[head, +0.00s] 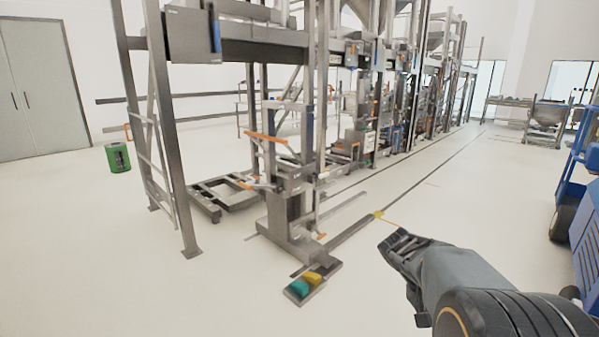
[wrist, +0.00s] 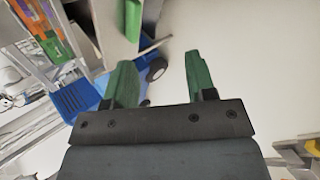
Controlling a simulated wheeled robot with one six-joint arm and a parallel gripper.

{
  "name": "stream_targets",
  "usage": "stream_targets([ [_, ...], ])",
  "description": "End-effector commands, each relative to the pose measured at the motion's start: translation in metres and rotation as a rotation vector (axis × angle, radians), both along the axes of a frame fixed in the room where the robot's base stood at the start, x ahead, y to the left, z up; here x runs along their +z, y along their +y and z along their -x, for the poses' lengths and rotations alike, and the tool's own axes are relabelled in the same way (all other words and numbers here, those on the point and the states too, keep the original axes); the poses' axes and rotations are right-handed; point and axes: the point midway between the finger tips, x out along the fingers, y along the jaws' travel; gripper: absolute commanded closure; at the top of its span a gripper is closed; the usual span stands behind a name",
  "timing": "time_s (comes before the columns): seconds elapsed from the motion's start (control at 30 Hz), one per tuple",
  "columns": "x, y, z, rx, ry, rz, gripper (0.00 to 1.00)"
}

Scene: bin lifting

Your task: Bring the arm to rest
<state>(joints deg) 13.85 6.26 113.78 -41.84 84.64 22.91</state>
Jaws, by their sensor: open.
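My gripper (head: 396,248) shows in the head view at the lower right, at the end of my dark grey arm, held out above the pale floor. In the wrist view its two green fingers (wrist: 160,82) stand well apart with nothing between them. The gripper is open and empty. It touches nothing that I can see. In the head view the fingers themselves are small and dark, so their exact pose is hard to tell.
A metal frame structure (head: 181,160) with a lifting column (head: 285,215) stands left of my arm. A foot pedal with teal and yellow buttons (head: 303,287) lies on the floor. A blue cart (head: 583,215) is at right. A green bin (head: 118,157) stands far left.

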Motion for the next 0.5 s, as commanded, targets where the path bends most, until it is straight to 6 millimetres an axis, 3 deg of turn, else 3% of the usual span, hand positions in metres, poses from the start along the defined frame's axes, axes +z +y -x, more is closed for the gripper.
stream_targets([
  [0.03,0.043,0.024,0.006,0.059,-0.067,-0.085,0.49],
  [0.1,0.064,0.056,0.013,0.140,-0.158,-0.207,0.49],
  [0.3,0.116,0.134,0.031,0.341,-0.401,-0.476,0.49],
  [0.5,0.147,0.180,0.043,0.462,-0.571,-0.623,0.49],
])
